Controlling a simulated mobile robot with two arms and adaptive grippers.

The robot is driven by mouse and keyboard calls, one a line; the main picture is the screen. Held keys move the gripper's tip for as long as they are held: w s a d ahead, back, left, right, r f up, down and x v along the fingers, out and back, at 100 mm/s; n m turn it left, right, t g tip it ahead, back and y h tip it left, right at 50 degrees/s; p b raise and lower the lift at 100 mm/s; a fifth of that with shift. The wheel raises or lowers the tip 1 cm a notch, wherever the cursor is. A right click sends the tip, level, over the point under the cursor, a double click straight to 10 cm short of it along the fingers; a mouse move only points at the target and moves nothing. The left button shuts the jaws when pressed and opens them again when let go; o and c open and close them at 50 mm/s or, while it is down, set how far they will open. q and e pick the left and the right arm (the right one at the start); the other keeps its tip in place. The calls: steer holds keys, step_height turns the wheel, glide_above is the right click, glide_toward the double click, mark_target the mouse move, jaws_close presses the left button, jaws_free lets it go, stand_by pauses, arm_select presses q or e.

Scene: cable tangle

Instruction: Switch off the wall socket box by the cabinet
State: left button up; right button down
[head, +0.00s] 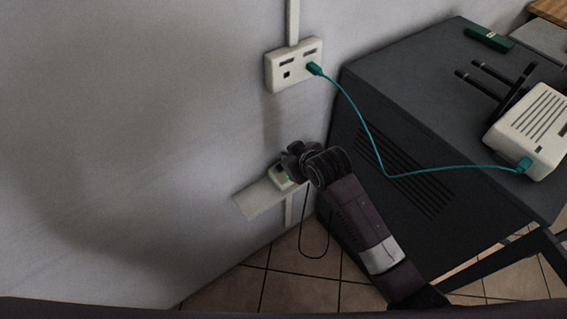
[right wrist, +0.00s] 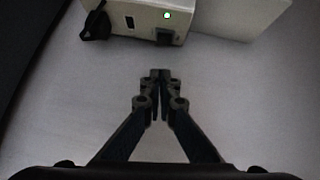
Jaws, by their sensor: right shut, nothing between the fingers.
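The wall socket box (head: 279,180) is a small pale box low on the wall beside the dark cabinet (head: 400,130). My right gripper (head: 291,160) is in front of it and hides much of it in the head view. In the right wrist view the box (right wrist: 145,14) is at the top, with a lit green light (right wrist: 166,15), a dark switch (right wrist: 164,37) and a black plug (right wrist: 96,24) at its left end. The right gripper (right wrist: 160,76) is shut and empty, its fingertips apart from the switch in the picture. My left gripper is out of view.
A white wall outlet (head: 294,66) higher up has a teal cable (head: 365,128) running to a white router (head: 535,125) on the cabinet. A black cable (head: 313,257) hangs in a loop below my gripper. The wall to the left is bare.

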steer(key=f, duration=0.1)
steer(key=w+f, duration=0.1)
steer(key=f, duration=0.1)
steer(key=w+f, duration=0.1)
steer(key=shift+a+f, duration=0.2)
steer(key=shift+a, duration=0.15)
steer(key=shift+w+d+f, duration=0.1)
steer(key=shift+d+f, duration=0.05)
steer(key=shift+f, duration=0.65)
